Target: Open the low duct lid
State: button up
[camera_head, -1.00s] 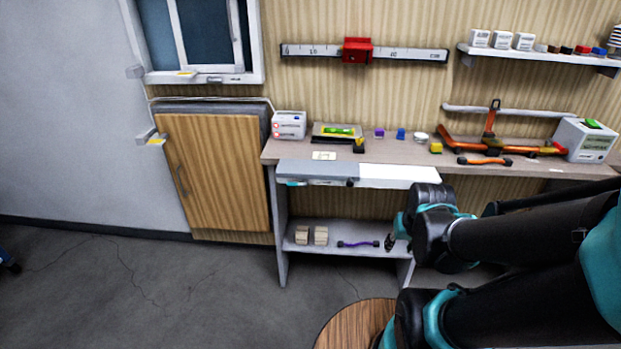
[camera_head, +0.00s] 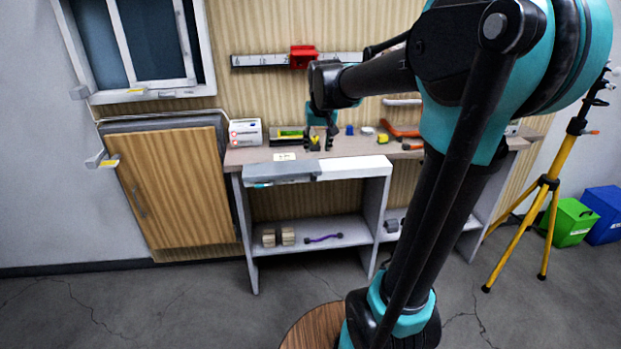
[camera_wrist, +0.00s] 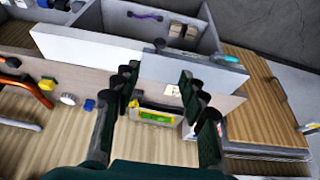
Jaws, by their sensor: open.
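A wooden panel (camera_head: 177,190) with a dark bar handle (camera_head: 138,203) stands low on the wall, closed or nearly so, with a grey casing around its top. I cannot tell whether this panel or the grey flap (camera_head: 282,172) along the bench's front edge is the low duct lid. Both also show in the wrist view, the panel (camera_wrist: 258,105) at the right and the grey flap (camera_wrist: 200,73) just beyond my fingers. My gripper (camera_head: 322,138) is open and empty above the bench, right of the panel and apart from it. Its spread fingers (camera_wrist: 158,82) frame the bench edge.
The bench top (camera_head: 357,147) carries a white box (camera_head: 245,132), a level (camera_head: 291,134) and small blocks. A white front (camera_head: 354,167) adjoins the grey flap. A lower shelf (camera_head: 340,232) holds wooden blocks. A yellow tripod (camera_head: 550,185) stands right. Floor before the panel is clear.

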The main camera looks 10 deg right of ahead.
aim_at(314, 176)
jog(key=x, duration=1.6)
jog(key=shift+f, duration=0.15)
jog(key=shift+c, duration=0.6)
grip_shut()
